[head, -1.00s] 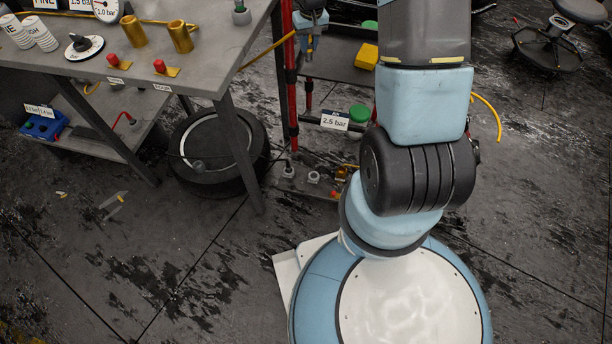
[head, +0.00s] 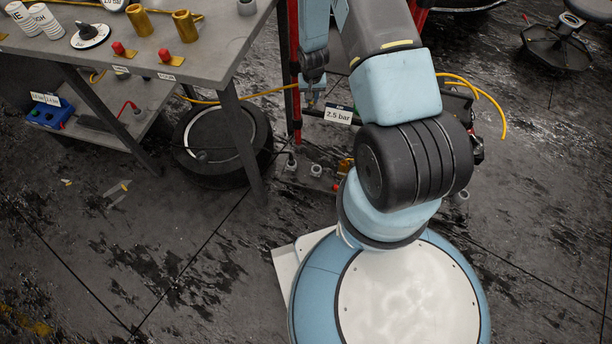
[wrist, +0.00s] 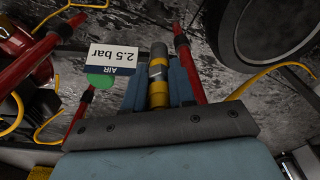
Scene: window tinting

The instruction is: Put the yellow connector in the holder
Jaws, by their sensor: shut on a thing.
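My gripper (wrist: 158,88) is shut on the yellow connector (wrist: 157,72) in the wrist view. The connector is a short grey cylinder with yellow bands, gripped between the two blue-grey fingers with its grey end pointing away from the wrist. In the head view my gripper (head: 311,98) points down beside the red-post stand, just left of the 2.5 bar sign (head: 338,115); the connector is too small to make out there. Grey ring-shaped sockets (head: 316,171) sit low on the stand's base, below my gripper. I cannot tell which of them, if any, is the holder.
A red post (head: 294,75) stands close left of my gripper. A yellow hose (head: 255,93) runs leftward. The workbench (head: 215,60) bears gold cups (head: 187,25) and red knobs. A tyre (head: 222,145) lies under it. The floor at front left is mostly clear.

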